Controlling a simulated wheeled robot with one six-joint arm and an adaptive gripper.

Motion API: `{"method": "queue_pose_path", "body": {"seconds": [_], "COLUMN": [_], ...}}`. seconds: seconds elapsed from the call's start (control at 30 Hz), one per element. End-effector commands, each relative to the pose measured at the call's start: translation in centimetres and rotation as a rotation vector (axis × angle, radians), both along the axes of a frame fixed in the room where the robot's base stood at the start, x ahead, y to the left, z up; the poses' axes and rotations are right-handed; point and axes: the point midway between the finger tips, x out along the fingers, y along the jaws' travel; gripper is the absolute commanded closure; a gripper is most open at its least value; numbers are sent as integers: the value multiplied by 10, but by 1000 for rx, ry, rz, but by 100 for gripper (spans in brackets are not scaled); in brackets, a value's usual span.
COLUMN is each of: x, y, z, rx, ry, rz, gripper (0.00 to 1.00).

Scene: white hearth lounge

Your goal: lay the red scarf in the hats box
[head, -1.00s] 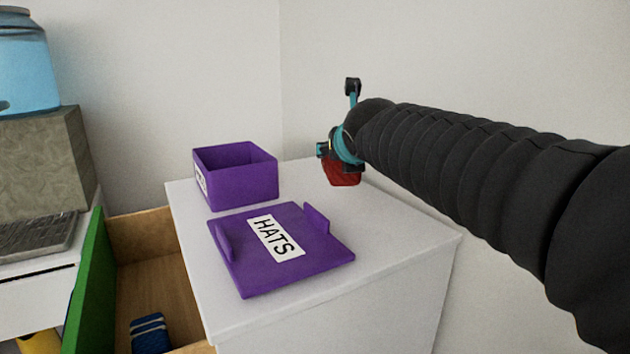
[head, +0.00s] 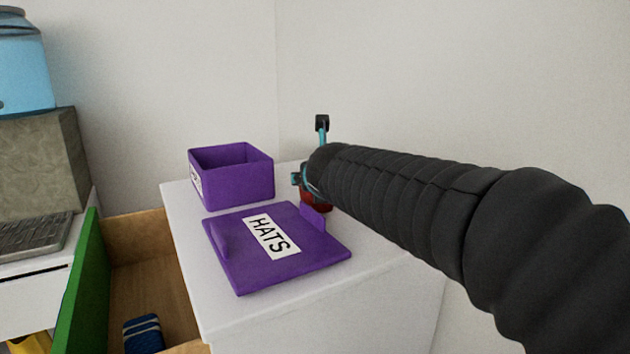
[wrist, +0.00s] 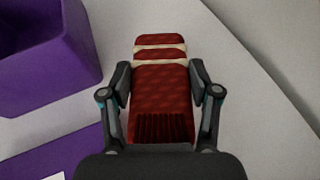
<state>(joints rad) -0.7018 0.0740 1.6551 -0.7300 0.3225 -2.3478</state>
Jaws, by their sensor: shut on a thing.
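The red scarf (wrist: 162,98) is folded, with cream bands and a fringed end, and sits between the two fingers of my gripper (wrist: 163,92) in the wrist view. My gripper is shut on it. In the head view my arm hides most of the scarf; a red part (head: 318,201) shows below the gripper, near the white cabinet top. The purple hats box (head: 238,184) stands open at the back left of the cabinet top, to the left of my gripper. It also shows in the wrist view (wrist: 55,85). Its inside bottom is hidden in the head view.
The purple lid labelled HATS (head: 300,258) lies flat on the white cabinet (head: 385,250) in front of the box. An open wooden drawer (head: 150,265) with a blue striped item (head: 143,333) is at the lower left. White walls stand behind.

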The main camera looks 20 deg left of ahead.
Motion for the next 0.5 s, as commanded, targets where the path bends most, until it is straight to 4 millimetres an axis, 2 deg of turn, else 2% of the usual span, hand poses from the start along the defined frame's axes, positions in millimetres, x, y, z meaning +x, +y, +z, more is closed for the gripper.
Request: {"method": "queue_pose_path", "body": {"seconds": [0.13,0.17,0.2,0.27,0.5], "x": [0,0,0,0,0], "y": [0,0,0,0,0], "z": [-3,-3,-3,-3,-3], "rx": [0,0,0,0,0], "ry": [0,0,0,0,0], "rz": [0,0,0,0,0], "gripper": [75,36,26,13,13]}}
